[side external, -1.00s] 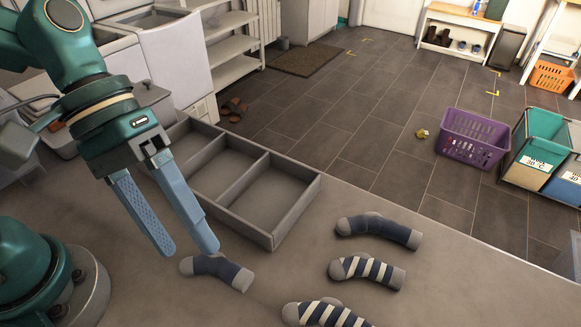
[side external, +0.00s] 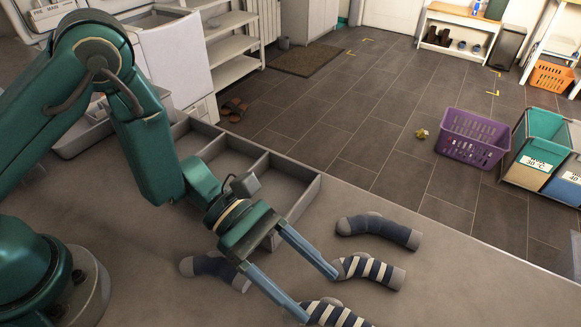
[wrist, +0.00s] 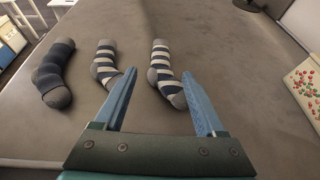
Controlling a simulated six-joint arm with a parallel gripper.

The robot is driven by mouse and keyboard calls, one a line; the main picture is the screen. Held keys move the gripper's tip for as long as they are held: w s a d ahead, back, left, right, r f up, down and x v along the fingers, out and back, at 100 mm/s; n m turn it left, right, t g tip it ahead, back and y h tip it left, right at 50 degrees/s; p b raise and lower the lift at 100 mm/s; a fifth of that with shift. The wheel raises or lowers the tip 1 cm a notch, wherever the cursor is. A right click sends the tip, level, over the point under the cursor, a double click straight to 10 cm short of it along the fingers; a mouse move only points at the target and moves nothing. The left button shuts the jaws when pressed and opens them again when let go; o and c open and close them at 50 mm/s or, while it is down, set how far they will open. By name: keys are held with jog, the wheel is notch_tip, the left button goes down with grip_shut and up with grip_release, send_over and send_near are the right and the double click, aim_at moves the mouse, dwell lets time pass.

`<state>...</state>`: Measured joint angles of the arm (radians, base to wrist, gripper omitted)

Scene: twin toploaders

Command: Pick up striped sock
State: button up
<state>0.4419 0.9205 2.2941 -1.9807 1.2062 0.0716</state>
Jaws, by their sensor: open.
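Two navy socks with cream stripes lie on the grey table. One striped sock (side external: 370,270) is in the middle of the row; it also shows in the wrist view (wrist: 105,66). The other striped sock (side external: 336,314) is at the bottom edge of the side view, partly cut off. In the wrist view this second sock (wrist: 160,62) lies ahead of my gripper, in line with the gap between the fingers. My gripper (side external: 322,299) is open and empty, pointing towards the striped socks. In the wrist view its left fingertip (wrist: 160,74) overlaps the near end of the middle sock; contact is unclear.
A plain navy sock (side external: 380,231) lies beyond the striped pair, and another plain sock (side external: 212,266) lies left of my gripper. A grey divided box (side external: 309,200) stands behind my arm. The table edge and tiled floor lie beyond.

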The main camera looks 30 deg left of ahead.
aim_at(336, 312)
jog(key=shift+x, duration=2.3)
grip_shut()
